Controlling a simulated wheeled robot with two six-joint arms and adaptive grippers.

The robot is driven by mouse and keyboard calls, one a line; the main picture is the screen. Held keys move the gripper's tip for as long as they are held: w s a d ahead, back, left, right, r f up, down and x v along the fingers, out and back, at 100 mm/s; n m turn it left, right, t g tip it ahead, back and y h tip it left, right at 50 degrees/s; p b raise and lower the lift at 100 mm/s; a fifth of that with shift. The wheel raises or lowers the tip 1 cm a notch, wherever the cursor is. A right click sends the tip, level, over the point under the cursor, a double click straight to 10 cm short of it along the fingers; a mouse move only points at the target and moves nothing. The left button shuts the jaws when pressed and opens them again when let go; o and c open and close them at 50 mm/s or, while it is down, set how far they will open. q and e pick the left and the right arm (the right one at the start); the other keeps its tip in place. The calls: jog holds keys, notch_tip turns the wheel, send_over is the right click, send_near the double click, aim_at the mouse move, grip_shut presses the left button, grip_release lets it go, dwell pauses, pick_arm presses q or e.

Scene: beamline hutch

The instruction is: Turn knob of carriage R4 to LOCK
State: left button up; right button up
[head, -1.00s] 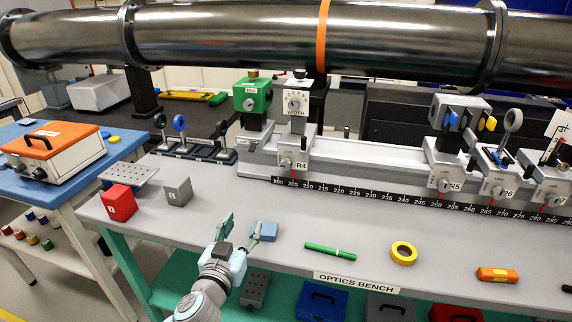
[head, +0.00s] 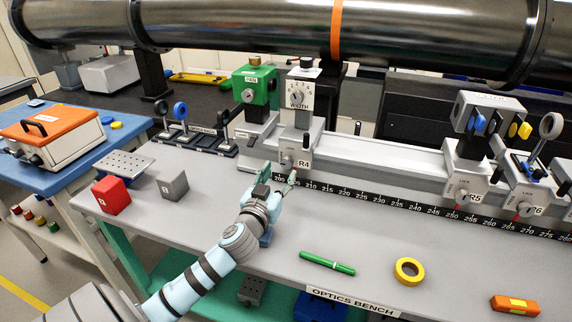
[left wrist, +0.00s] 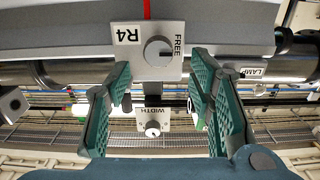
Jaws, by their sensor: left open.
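Carriage R4 (head: 304,149) sits on the bench rail with a white plate on its front. Its small round grey knob (head: 287,160) is partly behind my gripper in the head view. In the left wrist view, the knob (left wrist: 157,51) shows between the fingers and beyond them, beside the word FREE. A dark mark is on the knob's right side there; I cannot read the exact setting. My left gripper (head: 279,176) is open and empty just in front of the plate, apparently not touching the knob. My right gripper is not in view.
The WIDTH unit (head: 299,97) and green lamp box (head: 255,86) stand above and behind. Carriage R5 (head: 463,183) is farther right. A green pen (head: 327,263) and yellow tape roll (head: 409,270) lie on the bench. Red (head: 111,196) and grey (head: 173,185) blocks are at left.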

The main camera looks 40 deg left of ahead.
aim_at(286, 164)
pick_arm(q)
jog(key=shift+x, duration=2.65)
jog(key=shift+d, duration=0.1)
grip_shut()
